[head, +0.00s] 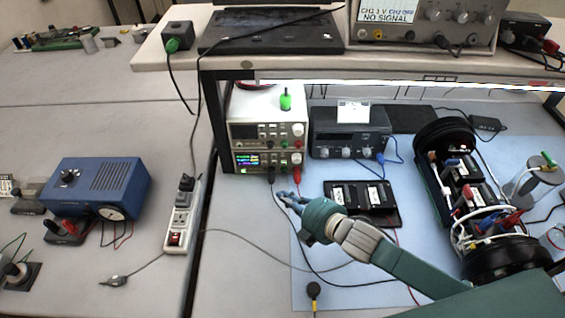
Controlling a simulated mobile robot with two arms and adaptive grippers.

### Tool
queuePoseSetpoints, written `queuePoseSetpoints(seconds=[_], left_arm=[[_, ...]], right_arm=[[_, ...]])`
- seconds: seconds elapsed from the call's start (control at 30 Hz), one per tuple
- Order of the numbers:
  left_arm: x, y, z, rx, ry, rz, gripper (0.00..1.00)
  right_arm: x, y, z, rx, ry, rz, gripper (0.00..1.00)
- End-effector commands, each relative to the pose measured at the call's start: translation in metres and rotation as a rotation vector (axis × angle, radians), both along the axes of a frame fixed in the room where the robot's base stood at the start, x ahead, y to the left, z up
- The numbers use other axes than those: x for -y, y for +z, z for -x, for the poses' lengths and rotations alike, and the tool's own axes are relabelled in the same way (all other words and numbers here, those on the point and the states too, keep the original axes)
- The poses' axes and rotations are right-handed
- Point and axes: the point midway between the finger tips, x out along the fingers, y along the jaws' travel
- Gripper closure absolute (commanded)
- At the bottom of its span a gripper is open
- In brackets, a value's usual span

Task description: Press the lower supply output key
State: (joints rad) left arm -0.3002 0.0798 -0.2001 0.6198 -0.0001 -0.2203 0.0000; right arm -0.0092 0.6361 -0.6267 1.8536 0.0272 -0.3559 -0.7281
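Two power supplies are stacked under the shelf. The lower supply (268,163) has a lit, coloured display, and red and black leads are plugged into its front. The upper supply (266,129) has a dark display. The output key on the lower supply is too small to make out. My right gripper (284,198) is in front of and below the lower supply, apart from its front panel, with its fingers pointing up and left. It holds nothing that I can see, and its finger gap is too small to judge. My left gripper is not in view.
A grey instrument (350,132) stands right of the supplies. A black case (362,204) lies on the blue mat, and the opened cylinder (470,195) is at the right. A power strip (184,212) lies at the left. Cables cross the bench near my gripper.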

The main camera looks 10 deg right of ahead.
Motion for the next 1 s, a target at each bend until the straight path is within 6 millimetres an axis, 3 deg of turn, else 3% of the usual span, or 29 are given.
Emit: queuePoseSetpoints(seconds=[0.6, 1.0], left_arm=[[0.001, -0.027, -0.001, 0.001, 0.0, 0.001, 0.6], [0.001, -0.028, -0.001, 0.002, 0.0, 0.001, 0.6]], right_arm=[[0.015, -0.001, -0.073, 0.002, 0.0, 0.003, 1.0], [0.018, 0.0, -0.084, -0.001, -0.001, 0.001, 1.0]])
